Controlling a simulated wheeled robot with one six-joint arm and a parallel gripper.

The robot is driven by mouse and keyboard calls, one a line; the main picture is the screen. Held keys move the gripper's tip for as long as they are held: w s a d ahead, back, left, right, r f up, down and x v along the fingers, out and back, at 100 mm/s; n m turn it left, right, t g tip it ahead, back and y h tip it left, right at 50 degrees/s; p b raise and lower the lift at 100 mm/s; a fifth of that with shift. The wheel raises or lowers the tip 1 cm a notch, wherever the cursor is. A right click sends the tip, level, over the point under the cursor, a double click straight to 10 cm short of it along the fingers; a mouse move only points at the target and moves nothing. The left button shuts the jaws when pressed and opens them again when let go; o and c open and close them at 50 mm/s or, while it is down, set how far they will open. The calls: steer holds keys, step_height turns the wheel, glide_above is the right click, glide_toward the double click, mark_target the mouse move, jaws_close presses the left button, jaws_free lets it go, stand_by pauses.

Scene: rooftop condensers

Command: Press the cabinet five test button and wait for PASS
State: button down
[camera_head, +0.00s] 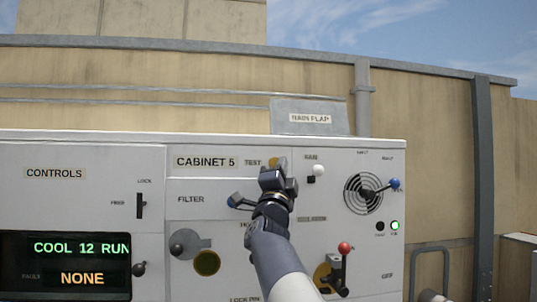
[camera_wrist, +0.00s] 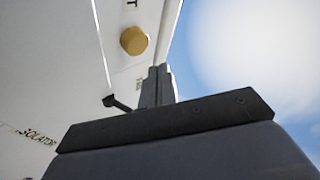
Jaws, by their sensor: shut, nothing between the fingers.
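The panel labelled CABINET 5 (camera_head: 206,162) faces me. Beside its TEST label is a round brass-yellow button (camera_head: 273,162), partly hidden behind my gripper (camera_head: 277,178) in the head view. In the wrist view the whole button (camera_wrist: 134,40) shows, standing out from the white panel. My gripper's fingers (camera_wrist: 158,84) are shut and empty, and a gap shows in the picture between their tips and the button. A green lamp (camera_head: 395,225) is lit at the right of the panel, next to a dark one (camera_head: 380,226); their small labels are unreadable.
A red-knobbed lever (camera_head: 344,249) sticks out below right. The left display (camera_head: 80,262) reads COOL 12 RUN and NONE. A RAIN FLAP plate (camera_head: 309,107) stands above the cabinet.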

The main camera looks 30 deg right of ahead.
steer(key=s, duration=0.2)
steer(key=s+a+b, duration=0.1)
steer(key=s, duration=0.1)
steer(key=shift+s+a, duration=0.15)
steer(key=shift+s, duration=0.05)
stand_by(0.6)
steer(key=d, duration=0.1)
steer(key=w+d, duration=0.1)
steer(key=d, duration=0.1)
steer(key=w+d, duration=0.1)
steer(key=d, duration=0.1)
steer(key=shift+w, duration=0.25)
steer(key=shift+w+d, duration=0.1)
